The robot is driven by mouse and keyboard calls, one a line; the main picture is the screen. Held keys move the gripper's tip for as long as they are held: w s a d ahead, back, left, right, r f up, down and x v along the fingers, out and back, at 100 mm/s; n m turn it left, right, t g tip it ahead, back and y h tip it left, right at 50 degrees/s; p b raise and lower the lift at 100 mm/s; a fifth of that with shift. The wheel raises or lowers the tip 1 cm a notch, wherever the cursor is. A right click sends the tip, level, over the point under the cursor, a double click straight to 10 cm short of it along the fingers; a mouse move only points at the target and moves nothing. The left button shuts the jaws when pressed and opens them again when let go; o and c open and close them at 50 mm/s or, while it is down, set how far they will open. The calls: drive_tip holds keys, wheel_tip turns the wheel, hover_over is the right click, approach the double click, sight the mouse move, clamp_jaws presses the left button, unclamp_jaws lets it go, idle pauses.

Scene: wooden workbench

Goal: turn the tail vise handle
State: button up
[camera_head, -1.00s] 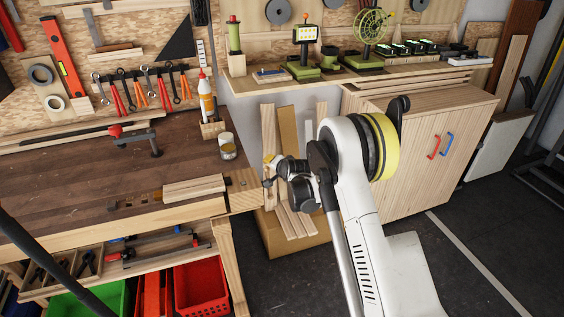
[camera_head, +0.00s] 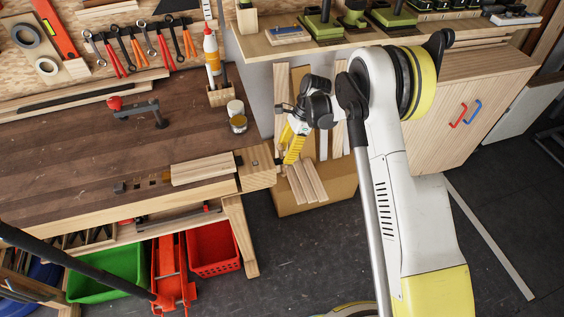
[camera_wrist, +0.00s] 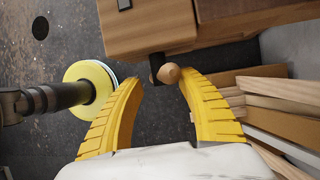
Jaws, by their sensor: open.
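The tail vise (camera_head: 258,170) is the wooden block at the right end of the workbench; its wooden end also shows at the top of the wrist view (camera_wrist: 150,28). Its handle (camera_wrist: 170,74) shows there as a dark rod with a round wooden knob below the block. My yellow gripper (camera_wrist: 158,79) is open, with one finger on each side of the knob, which lies closer to the right fingertip. I cannot tell whether that fingertip touches it. In the head view my gripper (camera_head: 293,150) hangs just right of the vise, and the handle there is mostly hidden.
Wooden boards (camera_head: 305,182) stand in a cardboard box (camera_head: 335,188) close to my gripper's right. A glue bottle (camera_head: 211,52) and a small can (camera_head: 238,122) stand on the bench (camera_head: 70,150). A wooden cabinet (camera_head: 450,95) stands at right.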

sight(283, 159)
drive_tip(key=shift+b+x, duration=0.3)
drive_tip(key=shift+x, duration=1.65)
clamp_jaws()
drive_tip(key=shift+f+t+y+b, duration=0.15)
drive_tip(key=shift+t+y+b, duration=0.15)
drive_tip(key=shift+t+b, duration=0.75)
drive_tip(key=shift+n+t+b, duration=0.35)
drive_tip(key=shift+n+t, duration=0.05)
drive_tip(key=shift+t, duration=0.35)
drive_tip(key=shift+w+y, duration=0.1)
drive_tip(key=shift+y, duration=0.2)
